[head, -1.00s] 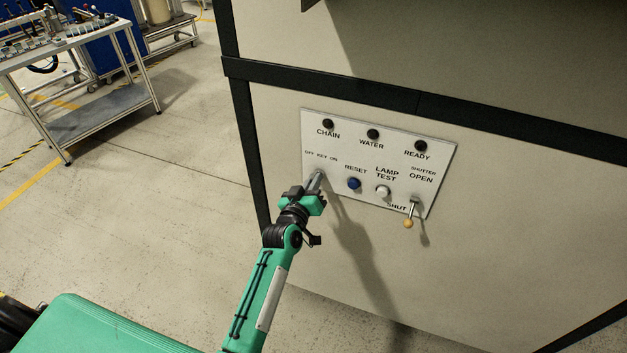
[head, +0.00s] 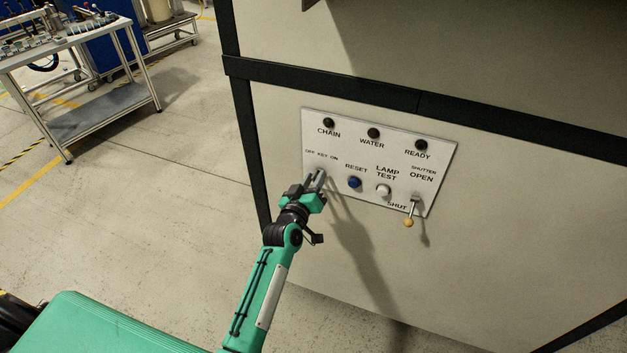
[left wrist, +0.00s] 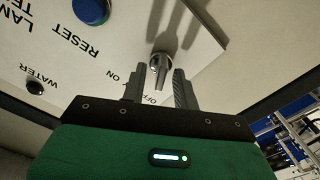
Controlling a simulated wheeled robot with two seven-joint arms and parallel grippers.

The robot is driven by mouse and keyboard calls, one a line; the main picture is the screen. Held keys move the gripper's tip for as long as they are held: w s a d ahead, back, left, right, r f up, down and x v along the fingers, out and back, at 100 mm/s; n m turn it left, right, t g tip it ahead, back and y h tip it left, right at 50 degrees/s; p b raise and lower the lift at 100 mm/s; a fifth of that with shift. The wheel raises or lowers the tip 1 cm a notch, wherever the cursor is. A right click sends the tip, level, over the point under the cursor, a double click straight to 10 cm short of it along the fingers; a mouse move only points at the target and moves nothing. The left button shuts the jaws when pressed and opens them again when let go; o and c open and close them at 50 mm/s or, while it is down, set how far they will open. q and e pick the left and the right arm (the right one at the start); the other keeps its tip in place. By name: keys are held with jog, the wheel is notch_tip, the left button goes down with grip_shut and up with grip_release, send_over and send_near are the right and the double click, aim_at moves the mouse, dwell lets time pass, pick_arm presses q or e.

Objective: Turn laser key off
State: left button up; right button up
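The laser key (left wrist: 161,62) is a small silver key switch on the white panel (head: 440,160), under the "OFF KEY ON" lettering. In the left wrist view its grip points down the picture toward the lettering, near the word OFF. My left gripper (left wrist: 158,78) is open, with one dark finger on each side of the key and a visible gap to each. In the head view my left gripper (head: 316,180) is at the panel's lower left and mostly hides the key. My right gripper is not in view.
The blue reset button (head: 355,182), white lamp test button (head: 383,190) and shutter lever (head: 409,221) sit to the right of the key. Dark round indicators line the panel's top. A metal trolley (head: 100,105) stands far left, with clear floor between.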

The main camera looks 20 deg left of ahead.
pick_arm(q)
jog(key=s+b, duration=0.3)
jog(key=s, duration=1)
jog(key=shift+s+a, duration=0.4)
